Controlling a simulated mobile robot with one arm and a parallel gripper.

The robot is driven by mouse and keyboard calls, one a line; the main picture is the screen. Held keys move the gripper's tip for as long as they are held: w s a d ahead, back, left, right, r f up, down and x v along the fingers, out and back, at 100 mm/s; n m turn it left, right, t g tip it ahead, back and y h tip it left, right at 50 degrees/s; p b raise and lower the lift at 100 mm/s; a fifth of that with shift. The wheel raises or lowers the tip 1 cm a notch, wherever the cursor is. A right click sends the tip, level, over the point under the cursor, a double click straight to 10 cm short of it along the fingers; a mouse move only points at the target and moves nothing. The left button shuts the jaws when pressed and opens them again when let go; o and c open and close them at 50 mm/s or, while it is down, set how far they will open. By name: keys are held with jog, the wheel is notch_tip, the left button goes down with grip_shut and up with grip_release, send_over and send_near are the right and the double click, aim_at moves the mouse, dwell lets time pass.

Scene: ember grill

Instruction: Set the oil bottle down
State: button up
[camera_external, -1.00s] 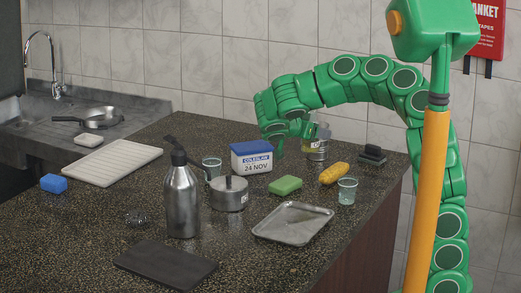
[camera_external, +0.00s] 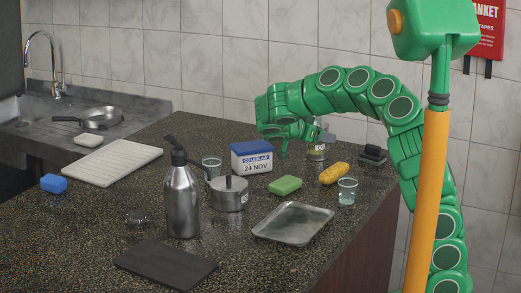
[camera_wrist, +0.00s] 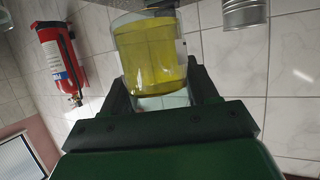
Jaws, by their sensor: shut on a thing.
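The oil bottle (camera_wrist: 155,58) is a clear container of yellow oil, close up in the wrist view between the two dark fingers. My gripper (camera_wrist: 160,88) is shut on it. The bottle's far end runs to the top edge of that view.
Nearby are a coleslaw tub (camera_external: 252,160), green sponge (camera_external: 285,185), corn cob (camera_external: 333,174), glass (camera_external: 347,191) and dark block (camera_external: 372,154). A tray (camera_external: 293,223), steel bottle (camera_external: 182,203) and pot (camera_external: 229,197) stand nearer.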

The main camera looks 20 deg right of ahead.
jog(key=shift+w+a+f, duration=0.25)
jog(key=shift+w+f, duration=1.45)
jog(key=shift+w, duration=0.25)
jog(key=shift+w+a+f, duration=0.2)
jog(key=shift+w+f, duration=1.5)
jog(key=shift+w, duration=0.25)
jog(key=shift+f, duration=0.1)
jog(key=shift+w+f, duration=0.25)
jog(key=shift+f, duration=1.45)
jog(key=shift+f, duration=0.15)
jog(key=o, duration=1.2)
